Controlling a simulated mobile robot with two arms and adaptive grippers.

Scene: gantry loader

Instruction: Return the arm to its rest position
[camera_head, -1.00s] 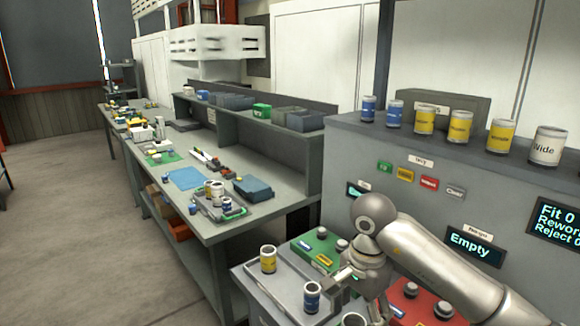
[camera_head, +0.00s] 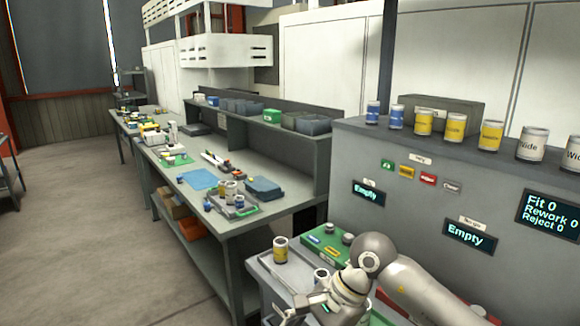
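My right arm comes in from the lower right, with a round grey joint (camera_head: 374,254) and a pale forearm. Its gripper (camera_head: 290,312) is at the bottom edge, low over the front of the grey loader top, partly cut off. I cannot tell whether its fingers are open or shut. My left gripper is not in view. A yellow-banded can (camera_head: 280,250) stands upright on the loader's left tray, behind and apart from the gripper. Another can (camera_head: 321,275) stands right of it, mostly hidden by my wrist.
A green tray (camera_head: 325,241) with caps lies behind my wrist. The grey cabinet (camera_head: 350,155) bears a row of cans and screens reading "Empty" and "Fit 0, Rework 0, Reject 0". A long workbench (camera_head: 225,222) with parts runs along the left. The floor (camera_head: 90,230) beyond it is clear.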

